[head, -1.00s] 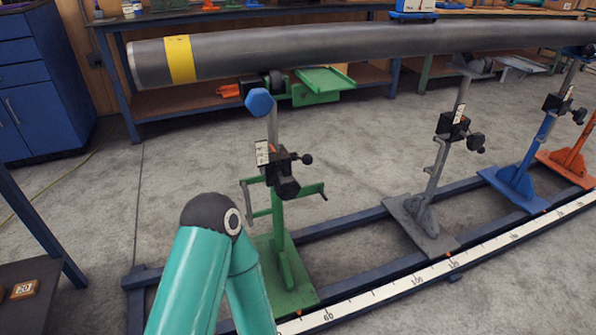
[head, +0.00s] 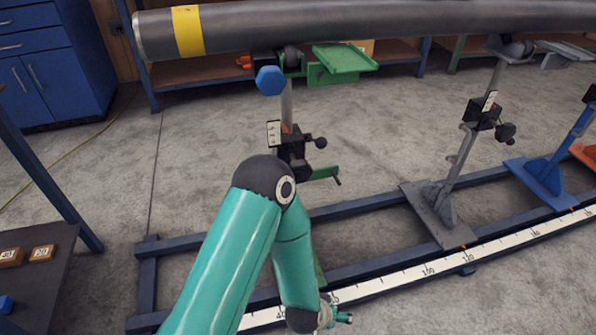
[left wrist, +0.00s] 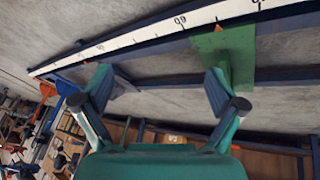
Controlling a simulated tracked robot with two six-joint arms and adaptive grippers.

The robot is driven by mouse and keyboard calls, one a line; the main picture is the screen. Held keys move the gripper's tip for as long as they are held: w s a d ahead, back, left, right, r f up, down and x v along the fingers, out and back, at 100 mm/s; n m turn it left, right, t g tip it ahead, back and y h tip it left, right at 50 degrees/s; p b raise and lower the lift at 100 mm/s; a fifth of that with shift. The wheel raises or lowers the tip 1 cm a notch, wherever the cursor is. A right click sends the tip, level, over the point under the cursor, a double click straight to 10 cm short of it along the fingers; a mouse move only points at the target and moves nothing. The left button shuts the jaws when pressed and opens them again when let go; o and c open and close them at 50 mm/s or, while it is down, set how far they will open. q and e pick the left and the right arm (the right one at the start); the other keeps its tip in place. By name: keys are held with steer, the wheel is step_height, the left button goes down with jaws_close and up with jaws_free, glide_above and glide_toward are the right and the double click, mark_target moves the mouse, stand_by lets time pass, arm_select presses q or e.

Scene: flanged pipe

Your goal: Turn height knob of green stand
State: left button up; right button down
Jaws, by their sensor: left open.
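The green stand carries the near end of the grey pipe (head: 330,30). Its green top bracket (head: 342,60) and a blue hexagonal knob (head: 270,80) show below the pipe. Lower on its post is a black clamp block with a small black round knob (head: 320,143). A green crank arm (head: 322,173) sticks out below. My left arm hides most of the lower stand. My left gripper (left wrist: 160,85) is open and empty in the left wrist view. The green base plate (left wrist: 225,55) lies beyond its right finger. In the head view the gripper (head: 342,318) shows small near the bottom edge, below the clamp.
A grey stand (head: 440,205) and a blue stand (head: 545,175) are at the right on the blue floor rails (head: 370,207). A white ruler strip (head: 400,283) runs along the front rail. A dark table (head: 35,285) with numbered blocks is at the left. Bare floor lies behind the stands.

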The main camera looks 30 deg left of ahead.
arm_select(q)
steer(key=w+a+r+n+t+y, duration=0.1)
steer(key=w+a+r+t+y, duration=0.35)
steer(key=w+r, duration=0.3)
steer(key=a+r+n+t+y+p, duration=0.1)
steer(key=a+r+n+t+y, duration=0.2)
steer(key=r+y, duration=1.1)
steer(key=w+a+r+h, duration=0.1)
steer(key=w+a, duration=0.2)
steer(key=a, duration=0.1)
steer(key=w+a+r+g+h+b, duration=0.1)
steer(key=w+a, duration=0.2)
steer(key=a, duration=0.2)
steer(key=w+a+r+h+b, duration=0.1)
steer(key=w+a+h, duration=0.1)
steer(key=w+a, duration=0.2)
steer(key=shift+a+r+g, duration=0.25)
steer(key=shift+a+r, duration=0.05)
steer(key=shift+a, duration=0.1)
steer(key=shift+c, duration=0.2)
steer(key=c, duration=1.1)
steer(key=shift+s+a, duration=0.1)
steer(key=shift+a, duration=0.05)
